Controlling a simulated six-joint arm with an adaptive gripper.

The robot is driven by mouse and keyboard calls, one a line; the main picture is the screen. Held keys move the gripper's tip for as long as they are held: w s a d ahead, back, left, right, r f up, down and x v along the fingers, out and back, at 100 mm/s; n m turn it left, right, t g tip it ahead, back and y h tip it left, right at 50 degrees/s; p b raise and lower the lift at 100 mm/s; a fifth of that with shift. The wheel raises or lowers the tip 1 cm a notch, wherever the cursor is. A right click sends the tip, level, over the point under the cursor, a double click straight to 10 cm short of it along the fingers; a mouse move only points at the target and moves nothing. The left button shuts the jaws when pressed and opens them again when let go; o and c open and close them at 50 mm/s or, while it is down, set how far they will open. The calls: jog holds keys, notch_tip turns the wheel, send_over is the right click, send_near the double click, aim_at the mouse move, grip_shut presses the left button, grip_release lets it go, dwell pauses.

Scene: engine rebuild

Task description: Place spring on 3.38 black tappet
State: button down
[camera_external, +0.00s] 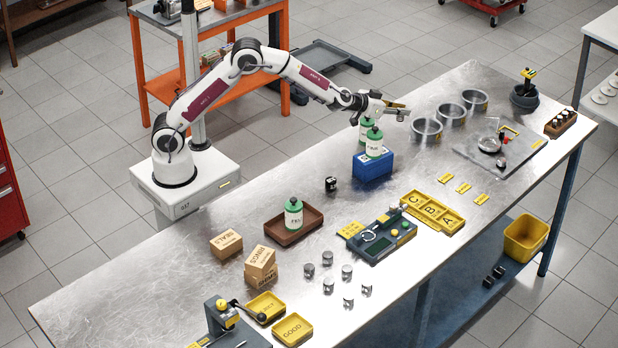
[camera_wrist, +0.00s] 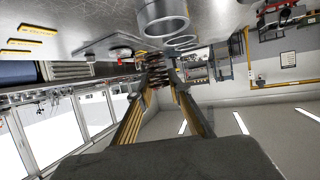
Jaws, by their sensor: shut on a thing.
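My gripper (camera_external: 400,108) is stretched out level over the back of the bench, left of the metal bowls. In the wrist view my gripper (camera_wrist: 160,68) is shut on a small dark coiled thing, the spring (camera_wrist: 158,72), at its fingertips. The spring is too small to make out in the external view. A small black cylinder (camera_external: 331,184) stands alone on the bench, right of my base. Several grey tappets (camera_external: 347,272) stand near the front. No 3.38 label is readable, so I cannot tell which is that tappet.
Green-capped bottles (camera_external: 374,143) stand by a blue box (camera_external: 372,165) below my gripper. Metal bowls (camera_external: 426,130) are to its right. A grey plate (camera_external: 482,150) with parts, yellow trays (camera_external: 432,212), a tester (camera_external: 377,236) and wooden boxes (camera_external: 261,262) occupy the bench.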

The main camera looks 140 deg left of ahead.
notch_tip(320, 180, up, 13)
jog(key=d, duration=3.4)
notch_tip(320, 180, down, 11)
jog(key=shift+m+t+h, duration=0.3)
jog(key=shift+m+t, duration=0.1)
jog(key=shift+f, duration=2.85)
jog(key=shift+f, duration=0.1)
